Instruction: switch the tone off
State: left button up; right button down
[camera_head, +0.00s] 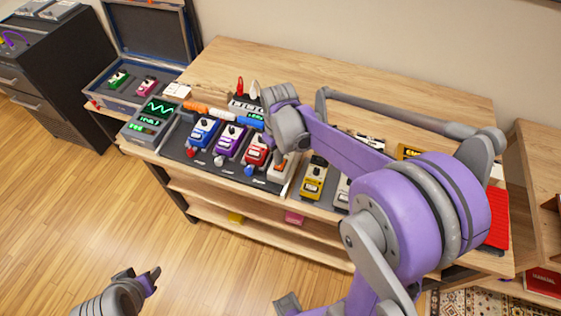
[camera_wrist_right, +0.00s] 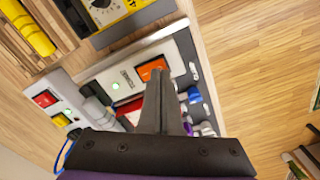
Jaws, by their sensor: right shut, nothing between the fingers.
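A white pedal with an orange footswitch (camera_wrist_right: 152,68) fills the middle of the right wrist view, with a lit green light beside the switch. In the head view the pedal (camera_head: 279,172) is at the right end of the dark pedal board, partly hidden by my right arm. My right gripper (camera_wrist_right: 162,78) is shut and empty, its tips at the orange switch; I cannot tell whether they touch it. A green-screened unit (camera_head: 154,112) left of the board shows a wavy trace. My left gripper (camera_head: 139,276) is low at the left, away from the table; its jaw state is unclear.
Blue, purple and red pedals (camera_head: 229,140) stand in a row left of the white one. A yellow pedal (camera_head: 314,178) is to its right. An open case (camera_head: 152,40) sits at the back left. The floor in front is clear.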

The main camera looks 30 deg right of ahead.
pick_arm(q)
jog(key=shift+s+f+b, duration=0.25)
jog(key=shift+f+b, duration=0.35)
jog(key=shift+f, duration=0.2)
pick_arm(e)
jog(key=shift+f, duration=0.95)
jog(key=shift+r, duration=0.1)
jog(key=shift+r+p, duration=1.8)
jog(key=shift+r, duration=1.7)
pick_arm(q)
jog(key=r, duration=0.1)
jog(key=w+r, duration=0.1)
jog(key=r, duration=0.1)
jog(key=w+r, duration=0.1)
jog(key=r, duration=0.1)
pick_arm(e)
jog(key=s+a+m+t, duration=0.1)
jog(key=s+a+t, duration=0.2)
jog(key=s, duration=0.3)
jog(key=s+a+m+t, duration=0.1)
jog(key=s+a+t, duration=0.1)
jog(key=s, duration=0.5)
jog(key=shift+s+a+r+t, duration=0.3)
jog(key=shift+a+r+t, duration=0.1)
jog(key=shift+a, duration=0.5)
